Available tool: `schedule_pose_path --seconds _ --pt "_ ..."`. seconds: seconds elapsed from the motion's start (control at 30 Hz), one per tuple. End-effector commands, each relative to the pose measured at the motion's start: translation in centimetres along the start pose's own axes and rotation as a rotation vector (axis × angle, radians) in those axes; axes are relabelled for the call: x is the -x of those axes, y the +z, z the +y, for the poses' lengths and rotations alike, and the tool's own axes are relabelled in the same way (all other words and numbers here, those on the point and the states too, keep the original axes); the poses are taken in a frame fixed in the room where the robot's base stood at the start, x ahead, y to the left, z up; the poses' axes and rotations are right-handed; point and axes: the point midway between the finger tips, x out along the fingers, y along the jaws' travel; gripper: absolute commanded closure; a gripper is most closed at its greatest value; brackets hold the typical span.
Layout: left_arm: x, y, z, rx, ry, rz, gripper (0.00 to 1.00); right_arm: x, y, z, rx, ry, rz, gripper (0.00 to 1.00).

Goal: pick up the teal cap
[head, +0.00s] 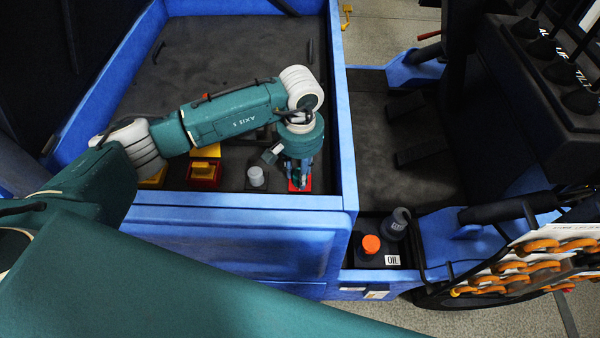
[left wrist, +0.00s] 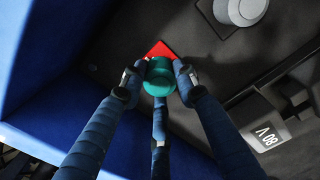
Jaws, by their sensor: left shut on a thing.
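The teal cap (left wrist: 159,76) is a small round knob between the fingers of my left gripper (left wrist: 158,88) in the left wrist view. The fingers close around it from several sides. A red plate (left wrist: 159,49) lies just beyond the cap on the dark floor of the blue tray. In the head view my left gripper (head: 299,178) points down at the red plate (head: 305,184) near the tray's front wall, and the fingers hide the cap. I cannot tell whether the cap is lifted off its seat. My right gripper is not in view.
A grey cap on a dark base (head: 256,176) stands left of the gripper, and red and yellow blocks (head: 204,175) stand further left. The blue tray wall (head: 270,200) is close in front. An orange cap (head: 371,244) sits outside the tray. The tray's back floor is mostly clear.

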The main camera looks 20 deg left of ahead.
Motion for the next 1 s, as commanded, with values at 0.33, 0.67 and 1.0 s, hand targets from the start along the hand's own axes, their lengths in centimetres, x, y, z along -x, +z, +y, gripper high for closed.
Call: schedule_pose_path --seconds 0.33,0.67,1.0 --pt "4.3 -0.3 0.0 0.000 0.002 0.009 0.80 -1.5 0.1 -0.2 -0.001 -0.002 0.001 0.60" --pt "13.6 -0.2 0.0 -0.001 0.001 0.009 0.80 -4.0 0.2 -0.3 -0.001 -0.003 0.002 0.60" --pt "19.3 0.0 0.0 -0.001 0.000 0.002 0.80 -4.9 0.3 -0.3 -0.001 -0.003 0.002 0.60"
